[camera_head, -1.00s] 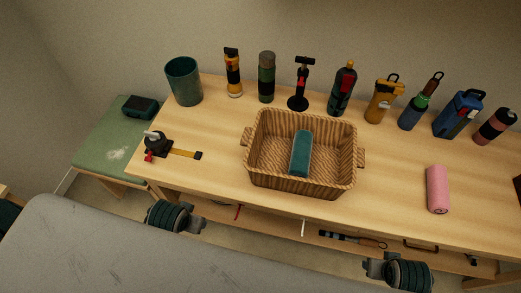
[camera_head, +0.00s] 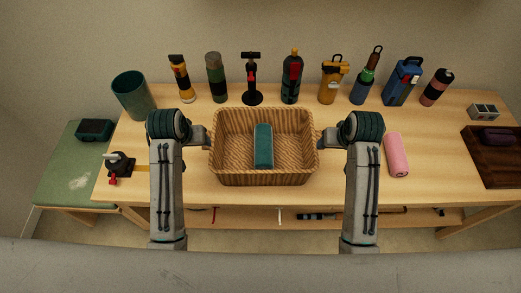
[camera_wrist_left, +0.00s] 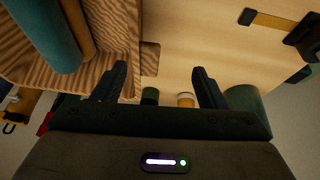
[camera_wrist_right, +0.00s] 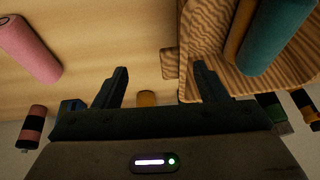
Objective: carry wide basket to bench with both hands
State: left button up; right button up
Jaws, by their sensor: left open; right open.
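The wide wicker basket (camera_head: 264,178) stands upright on the wooden table, with a teal roll (camera_head: 263,146) lying inside it. My left gripper (camera_head: 208,136) is open at the basket's left side. In the left wrist view, the left handle (camera_wrist_left: 150,58) shows just ahead of and between the fingers. My right gripper (camera_head: 322,138) is open at the basket's right side. In the right wrist view, the right handle (camera_wrist_right: 170,62) shows ahead of the fingers, nearer the right one. Neither gripper holds anything. A low bench with a green top (camera_head: 70,166) stands left of the table.
Bottles, flashlights and a pump line the table's back edge. A dark green bin (camera_head: 133,95) stands at the back left, a pink roll (camera_head: 397,155) to the basket's right, and a dark wooden tray (camera_head: 485,165) at far right. A dark box (camera_head: 94,130) sits on the bench.

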aim_at(318, 138)
pick_arm(q)
jog(key=w, duration=0.1)
jog(key=w+d+r, duration=0.1)
jog(key=w, duration=0.1)
jog(key=shift+w+d+r, duration=0.2)
jog(key=shift+w, duration=0.05)
jog(key=shift+w+d+r, duration=0.1)
jog(key=shift+r, duration=0.1)
pick_arm(e)
jog(key=w+a+r, duration=0.2)
jog(key=w, duration=0.2)
pick_arm(q)
jog(key=shift+f, duration=0.25)
jog(key=x, duration=1)
jog(key=shift+w+d, duration=0.1)
pick_arm(e)
jog(key=x, duration=1)
jog(key=shift+s+f, duration=0.1)
jog(key=shift+f, duration=0.3)
pick_arm(q)
jog(key=c, duration=1.4)
pick_arm(e)
jog(key=shift+r, duration=0.1)
jog(key=c, duration=1.4)
